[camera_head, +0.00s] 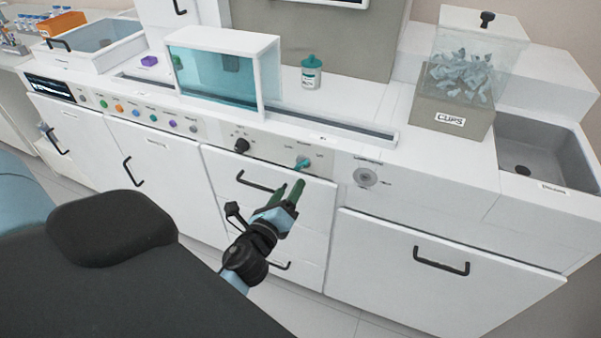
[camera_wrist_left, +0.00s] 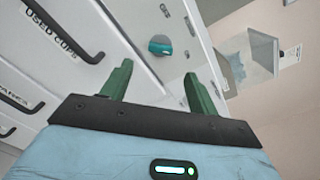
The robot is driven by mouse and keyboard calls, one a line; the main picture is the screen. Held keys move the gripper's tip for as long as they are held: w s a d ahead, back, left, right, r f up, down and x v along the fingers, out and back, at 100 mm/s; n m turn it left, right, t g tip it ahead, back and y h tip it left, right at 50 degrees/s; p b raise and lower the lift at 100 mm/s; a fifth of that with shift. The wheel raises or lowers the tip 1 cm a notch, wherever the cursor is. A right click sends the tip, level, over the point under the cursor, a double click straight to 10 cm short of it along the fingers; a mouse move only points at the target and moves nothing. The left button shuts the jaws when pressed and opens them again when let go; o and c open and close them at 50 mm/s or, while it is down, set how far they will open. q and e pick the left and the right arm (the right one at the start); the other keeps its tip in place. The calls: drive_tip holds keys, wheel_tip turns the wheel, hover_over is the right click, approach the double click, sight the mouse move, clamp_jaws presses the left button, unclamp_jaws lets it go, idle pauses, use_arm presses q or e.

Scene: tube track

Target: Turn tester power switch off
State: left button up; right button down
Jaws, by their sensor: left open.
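A teal knob (camera_head: 302,164) sits on the front panel of the white bench, right of a black knob (camera_head: 242,146). The small panel labels are too blurred to read, so I cannot tell which is the tester power switch. My left gripper (camera_head: 290,187) is open and empty, with its green fingers pointing up toward the teal knob from just below. In the left wrist view the teal knob (camera_wrist_left: 160,45) shows beyond the fingertips of my gripper (camera_wrist_left: 158,70), roughly between them and apart from them. My right gripper is not in view.
Drawers with black handles (camera_head: 255,183) lie below the panel. A round metal fitting (camera_head: 365,177) is right of the teal knob. Above stand a glass-fronted box (camera_head: 225,41), a teal-lidded jar (camera_head: 311,73) and a bin marked CUPS (camera_head: 449,119). A sink (camera_head: 540,150) is at the right.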

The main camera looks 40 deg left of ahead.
sight(302, 165)
use_arm(q)
drive_tip(key=x, duration=0.7)
drive_tip(key=shift+w, duration=0.4)
drive_tip(key=c, duration=1)
